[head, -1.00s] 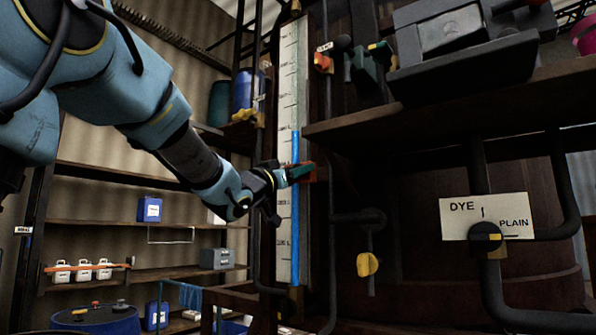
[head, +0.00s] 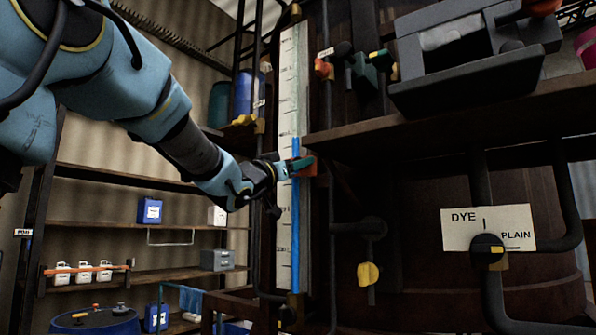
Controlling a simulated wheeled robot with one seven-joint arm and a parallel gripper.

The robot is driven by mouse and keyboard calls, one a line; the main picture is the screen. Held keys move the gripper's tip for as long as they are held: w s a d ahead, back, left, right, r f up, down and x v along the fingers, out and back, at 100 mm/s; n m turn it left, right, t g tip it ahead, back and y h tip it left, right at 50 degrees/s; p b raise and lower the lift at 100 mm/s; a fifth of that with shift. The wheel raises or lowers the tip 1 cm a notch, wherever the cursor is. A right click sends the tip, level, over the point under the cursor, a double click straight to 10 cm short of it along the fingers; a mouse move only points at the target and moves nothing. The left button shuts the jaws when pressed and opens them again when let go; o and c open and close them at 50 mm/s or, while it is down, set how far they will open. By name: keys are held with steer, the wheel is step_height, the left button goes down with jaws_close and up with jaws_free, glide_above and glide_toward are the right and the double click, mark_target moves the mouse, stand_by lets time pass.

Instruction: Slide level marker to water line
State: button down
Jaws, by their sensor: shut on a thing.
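The level gauge is a tall pale board (head: 285,235) with tick marks and a blue water column (head: 295,215) in front of it. The top of the blue, the water line (head: 296,138), is around mid-height on the board. The level marker, a small red-orange piece (head: 308,169), is at the board's right edge, a little below the water line. My gripper (head: 298,166) reaches in from the left across the gauge, shut on the marker. Its dark green-tipped fingers hide part of the marker and the tube.
A wooden shelf (head: 450,120) with a dark grey box (head: 470,65) juts out at right. Red and green valves (head: 370,68) are right of the upper gauge. A black pipe with a yellow-handled valve (head: 368,273) is at lower right. Shelves with bottles stand behind at left.

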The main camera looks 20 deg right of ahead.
step_height(320, 180, up, 9)
steer(key=p, duration=0.4)
steer(key=shift+s, duration=0.1)
steer(key=shift+f, duration=0.1)
steer(key=c, duration=0.5)
jaws_free()
steer(key=b+v, duration=0.4)
steer(key=v, duration=0.6)
steer(key=shift+s+a+f, duration=0.15)
steer(key=shift+a+f, duration=0.1)
steer(key=shift+f, duration=0.05)
